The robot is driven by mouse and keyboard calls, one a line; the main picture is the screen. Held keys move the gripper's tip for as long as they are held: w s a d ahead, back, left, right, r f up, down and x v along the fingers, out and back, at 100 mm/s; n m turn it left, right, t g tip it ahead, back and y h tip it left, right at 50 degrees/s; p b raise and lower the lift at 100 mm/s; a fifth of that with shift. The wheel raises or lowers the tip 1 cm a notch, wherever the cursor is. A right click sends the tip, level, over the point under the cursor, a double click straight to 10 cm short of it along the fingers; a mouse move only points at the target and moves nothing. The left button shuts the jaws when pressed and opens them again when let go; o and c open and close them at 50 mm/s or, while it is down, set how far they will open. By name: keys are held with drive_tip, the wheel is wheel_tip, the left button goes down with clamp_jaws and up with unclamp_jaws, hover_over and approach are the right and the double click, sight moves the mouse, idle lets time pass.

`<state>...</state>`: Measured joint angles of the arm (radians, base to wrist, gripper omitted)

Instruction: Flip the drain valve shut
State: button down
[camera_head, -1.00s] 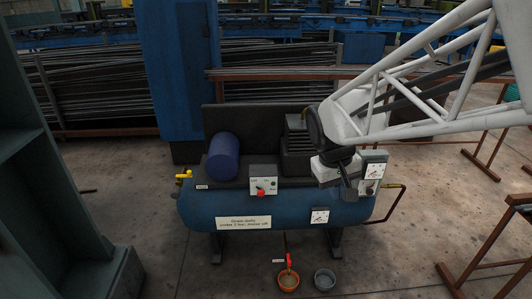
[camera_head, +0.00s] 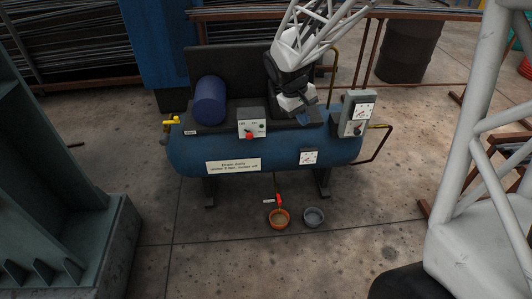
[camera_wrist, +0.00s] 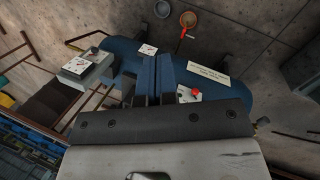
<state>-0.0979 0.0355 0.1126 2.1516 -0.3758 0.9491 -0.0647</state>
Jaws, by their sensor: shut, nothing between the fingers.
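The drain valve's small red handle (camera_head: 280,201) hangs below the middle of the blue tank (camera_head: 190,153), just above an orange bowl (camera_head: 279,222). The handle looks roughly upright, but it is too small to tell its exact setting. It also shows in the wrist view (camera_wrist: 183,33), beside the bowl (camera_wrist: 188,19). My gripper (camera_head: 305,120) is over the right half of the tank, well above and behind the valve, touching nothing I can make out. In the wrist view its two blue fingers (camera_wrist: 157,60) are together and empty, pointing toward the tank's front edge.
A grey bowl (camera_head: 313,217) stands right of the orange one. The tank carries a red-knob switch box (camera_head: 252,129), a front gauge (camera_head: 309,157), a gauge box (camera_head: 355,113) and a yellow valve (camera_head: 171,122) at left. The floor in front is clear.

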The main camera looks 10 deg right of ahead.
drive_tip(key=w+a+f+n+h, duration=0.1)
drive_tip(key=w+a+f+n, duration=0.1)
drive_tip(key=w+f, duration=0.75)
drive_tip(key=w+a+f+n+h, duration=0.1)
drive_tip(key=w+a+f+n, duration=0.2)
drive_tip(key=w+f, duration=0.7)
drive_tip(key=w+a+f+n+h, duration=0.2)
drive_tip(key=w+f, duration=0.3)
drive_tip(key=f, duration=1)
drive_tip(key=w+a+f+n, duration=0.1)
drive_tip(key=a+f+n, duration=0.1)
drive_tip(key=f, duration=1.1)
drive_tip(key=w+a+f+n+t, duration=0.1)
drive_tip(key=a+f+n, duration=0.1)
drive_tip(key=f, duration=1.2)
drive_tip(key=w+a+f+n+h, duration=0.1)
drive_tip(key=w+a+f+n, duration=0.1)
drive_tip(key=f, duration=1.2)
drive_tip(key=shift+a+n+t, duration=0.4)
drive_tip(key=shift+a+n, duration=0.05)
drive_tip(key=shift+n, duration=0.65)
drive_tip(key=shift+f, duration=0.1)
drive_tip(key=d+r+x, duration=0.2)
drive_tip(key=x, duration=1)
drive_tip(key=shift+d+f, duration=0.2)
drive_tip(key=shift+d, duration=0.1)
drive_tip(key=shift+w, duration=0.15)
